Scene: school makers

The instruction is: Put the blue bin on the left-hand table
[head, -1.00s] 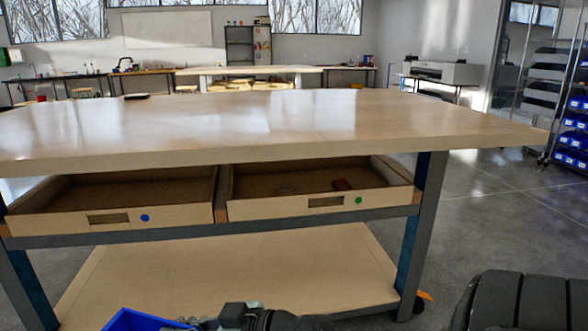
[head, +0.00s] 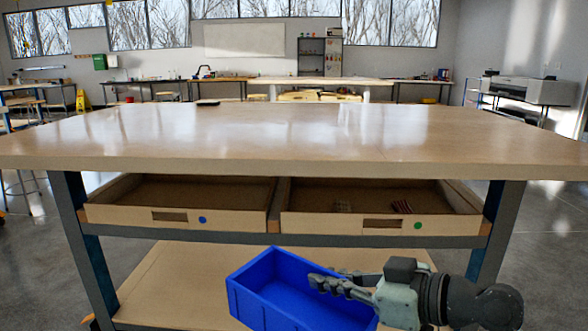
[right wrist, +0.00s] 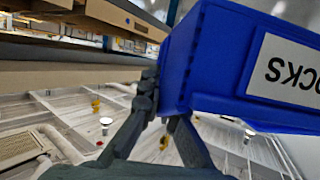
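The blue bin (head: 252,299) is open-topped and shows at the bottom of the head view, in front of the table and lower than its top. My right gripper (head: 325,284) is shut on the bin's rim at its right side. In the right wrist view the bin (right wrist: 205,58) is tilted, with a white label, and the fingers (right wrist: 163,112) meet its edge. The bin's inside looks empty; part is hidden by the gripper. A wooden table (head: 300,130) stands straight ahead, its top mostly bare. My left gripper is not in view.
Two drawers under the tabletop stand open, the left one (head: 135,214) with a blue dot, the right one (head: 340,223) with a green dot and small items. A small dark object (head: 208,102) lies at the table's far edge. A lower shelf (head: 190,275) is clear.

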